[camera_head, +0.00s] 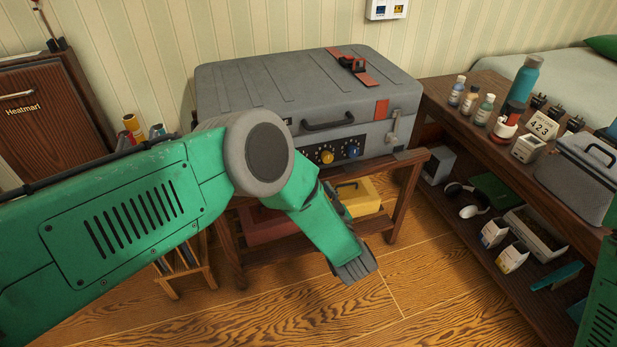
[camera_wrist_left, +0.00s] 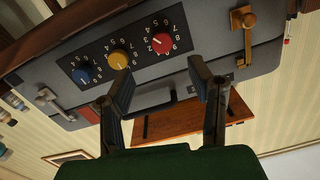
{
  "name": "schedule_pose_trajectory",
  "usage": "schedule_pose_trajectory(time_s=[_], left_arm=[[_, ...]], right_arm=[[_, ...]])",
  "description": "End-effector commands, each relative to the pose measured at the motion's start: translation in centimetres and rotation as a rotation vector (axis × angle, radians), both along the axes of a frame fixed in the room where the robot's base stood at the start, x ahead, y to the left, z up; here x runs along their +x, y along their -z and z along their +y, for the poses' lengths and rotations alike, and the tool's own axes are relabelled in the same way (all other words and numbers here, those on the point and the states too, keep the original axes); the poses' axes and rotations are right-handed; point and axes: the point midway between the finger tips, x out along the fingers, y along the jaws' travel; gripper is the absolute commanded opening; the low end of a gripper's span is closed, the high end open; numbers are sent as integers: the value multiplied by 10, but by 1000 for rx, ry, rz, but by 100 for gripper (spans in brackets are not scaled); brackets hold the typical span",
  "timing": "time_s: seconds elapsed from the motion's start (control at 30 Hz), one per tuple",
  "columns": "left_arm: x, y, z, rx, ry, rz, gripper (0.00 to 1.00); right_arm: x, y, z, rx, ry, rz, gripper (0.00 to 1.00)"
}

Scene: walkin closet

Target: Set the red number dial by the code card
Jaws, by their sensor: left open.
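The red dial (camera_wrist_left: 162,43) sits on the front panel of a grey suitcase (camera_head: 290,85), beside a yellow dial (camera_head: 326,157) and a blue dial (camera_head: 352,151). My left arm hides the red dial in the head view. The left wrist view shows the panel upside down; the red dial's exact setting is too small to read. My left gripper (camera_head: 355,265) is open and empty, in front of and below the panel. Its fingers (camera_wrist_left: 160,85) are apart from the dials. My right gripper is out of view.
The suitcase rests on a wooden stand (camera_head: 405,185) with a yellow box (camera_head: 362,197) below. A cabinet (camera_head: 60,125) is at left. The floor in front is clear.

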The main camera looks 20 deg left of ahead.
Motion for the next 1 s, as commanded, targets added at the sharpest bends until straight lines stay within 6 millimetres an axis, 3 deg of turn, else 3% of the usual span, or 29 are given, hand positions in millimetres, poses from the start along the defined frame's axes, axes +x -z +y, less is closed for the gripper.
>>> schedule_pose_trajectory(time_s=[0.23,0.77,0.93,1.0], left_arm=[[-19,0,-13,0,0,1,48],[-20,0,-14,-1,7,5,48],[-24,4,-5,-32,161,97,48],[-37,10,5,-66,274,200,48]], right_arm=[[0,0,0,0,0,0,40],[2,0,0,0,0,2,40],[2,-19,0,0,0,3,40],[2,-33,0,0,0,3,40]])
